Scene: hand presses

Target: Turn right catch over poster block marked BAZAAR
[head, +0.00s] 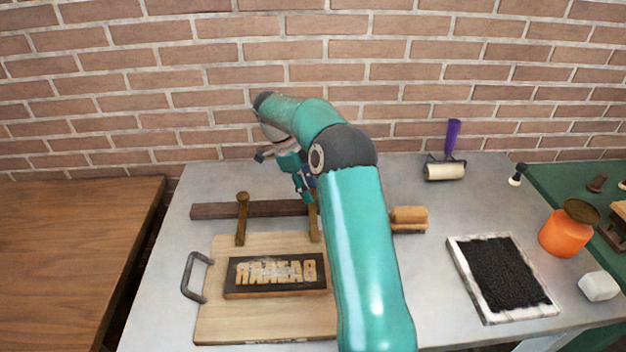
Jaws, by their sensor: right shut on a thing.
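The poster block (233,277) is dark with pale raised letters that read BAZAAR mirrored. It lies flat on a light wooden board (212,325). The right catch (314,228) is a narrow brown piece behind the block's right part, partly hidden by my arm. It points toward the front, and its end looks apart from the block. My right gripper (307,192) reaches down at its upper end and is shut on it. The left catch (241,220), brown with a round knob, stands behind the block's left part. My left gripper is not in view.
A wooden brush (409,218), roller (445,171), black ink tray (462,263), orange pot (563,236) and white block (598,286) lie right. My right arm hides the board's right side.

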